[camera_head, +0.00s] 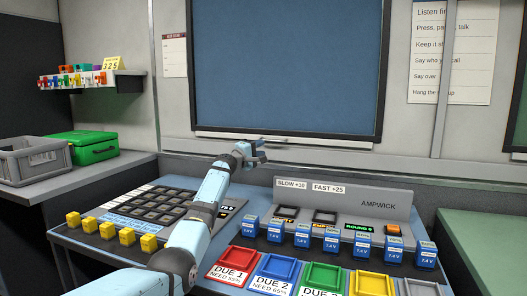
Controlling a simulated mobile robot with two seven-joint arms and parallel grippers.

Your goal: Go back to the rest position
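My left arm comes in from the lower left and reaches over the blue console (80,234). My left gripper (262,152) is at the arm's far end, in front of the lower edge of the big dark board. Its fingers look apart with nothing between them. It is clear of the blue battery-like blocks (275,229) and of the grey AMPWICK panel (378,200). My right gripper is out of view.
Coloured trays (275,272) line the console's front, with a row of blue blocks behind them. Yellow blocks (127,236) stand at the left beside a dark key grid (155,206). A grey crate (32,160) and green box (92,147) sit on the left counter.

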